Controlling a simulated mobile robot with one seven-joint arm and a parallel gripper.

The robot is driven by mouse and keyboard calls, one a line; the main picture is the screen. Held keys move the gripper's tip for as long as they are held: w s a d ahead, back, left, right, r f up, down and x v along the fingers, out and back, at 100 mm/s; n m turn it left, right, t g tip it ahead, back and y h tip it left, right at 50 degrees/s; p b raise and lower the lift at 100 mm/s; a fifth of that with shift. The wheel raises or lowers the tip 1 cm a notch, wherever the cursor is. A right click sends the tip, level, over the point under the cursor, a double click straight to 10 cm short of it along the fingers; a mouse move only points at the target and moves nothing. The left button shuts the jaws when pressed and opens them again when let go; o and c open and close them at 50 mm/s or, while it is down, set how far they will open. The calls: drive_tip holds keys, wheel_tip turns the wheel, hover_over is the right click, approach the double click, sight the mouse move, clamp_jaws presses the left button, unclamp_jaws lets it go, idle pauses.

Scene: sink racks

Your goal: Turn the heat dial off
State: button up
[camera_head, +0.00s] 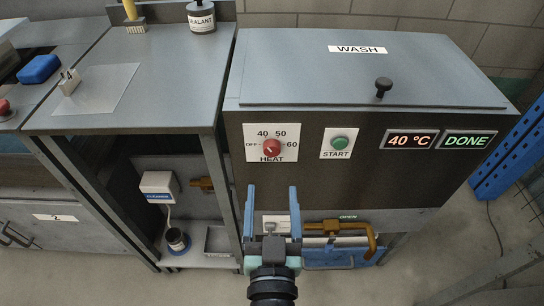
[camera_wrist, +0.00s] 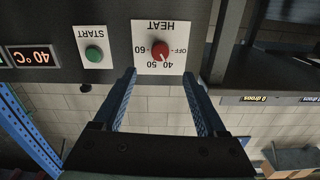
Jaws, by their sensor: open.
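The red heat dial (camera_head: 271,147) sits on a white HEAT plate on the front of the wash machine. Its marks read OFF, 40, 50 and 60, and its white pointer seems to be at 40. The dial also shows upside down in the wrist view (camera_wrist: 160,50), beyond the fingertips. My gripper (camera_head: 272,190) is open and empty, its two blue fingers apart, below the dial in the head view and not touching it. In the wrist view the fingers (camera_wrist: 160,75) are spread to either side of the dial's column.
A green START button (camera_head: 339,143) is right of the dial. Displays read 40 °C (camera_head: 410,139) and DONE (camera_head: 465,141). The WASH lid (camera_head: 290,65) has a black knob (camera_head: 383,86). A brass pipe (camera_head: 372,240) sticks out below the panel. A bench (camera_head: 150,110) stands left.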

sight(270, 152)
drive_tip(key=w+b, duration=0.1)
drive_tip(key=w, duration=0.8)
clamp_jaws()
drive_tip(key=shift+r+n, duration=0.1)
drive_tip(key=shift+n, duration=0.2)
drive_tip(key=n+p, duration=0.2)
drive_tip(key=shift+r+n, duration=0.1)
drive_tip(key=shift+n, duration=0.3)
drive_tip(key=n+p, duration=0.2)
drive_tip(key=shift+a+n, duration=0.1)
drive_tip(key=shift+n, duration=0.3)
drive_tip(key=n+p, duration=0.1)
drive_tip(key=n, duration=0.1)
drive_tip(key=n+p, duration=0.1)
drive_tip(key=n, duration=0.2)
drive_tip(key=shift+f+n+p, duration=0.2)
drive_tip(key=shift+n+p, duration=0.1)
drive_tip(key=shift+p, duration=0.1)
